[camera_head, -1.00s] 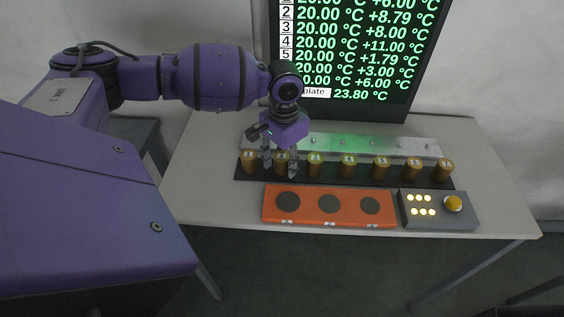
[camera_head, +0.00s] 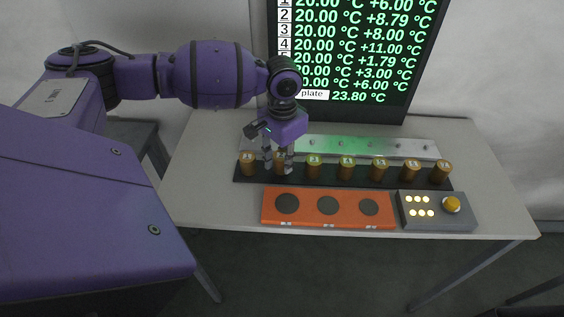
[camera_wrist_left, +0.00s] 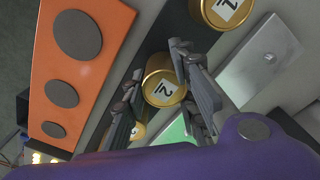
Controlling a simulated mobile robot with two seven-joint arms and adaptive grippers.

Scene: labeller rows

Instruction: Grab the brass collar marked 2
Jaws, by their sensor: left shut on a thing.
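The brass collar marked 2 (camera_head: 279,166) is a short gold cylinder with a white label on top, second from the left in a dark rack. My left gripper (camera_head: 278,161) points down with its fingers on either side of it and is shut on it. In the left wrist view the collar (camera_wrist_left: 163,88) shows its label between the fingers (camera_wrist_left: 165,95). It appears to be still standing in the rack; its lower part is partly hidden by the fingers. My right gripper is not in view.
Other brass collars (camera_head: 314,167) stand in the dark rack (camera_head: 330,182). An orange block with dark discs (camera_head: 308,208) lies in front, beside a grey button box (camera_head: 437,211). A metal plate (camera_head: 370,147) and a display (camera_head: 355,50) are behind.

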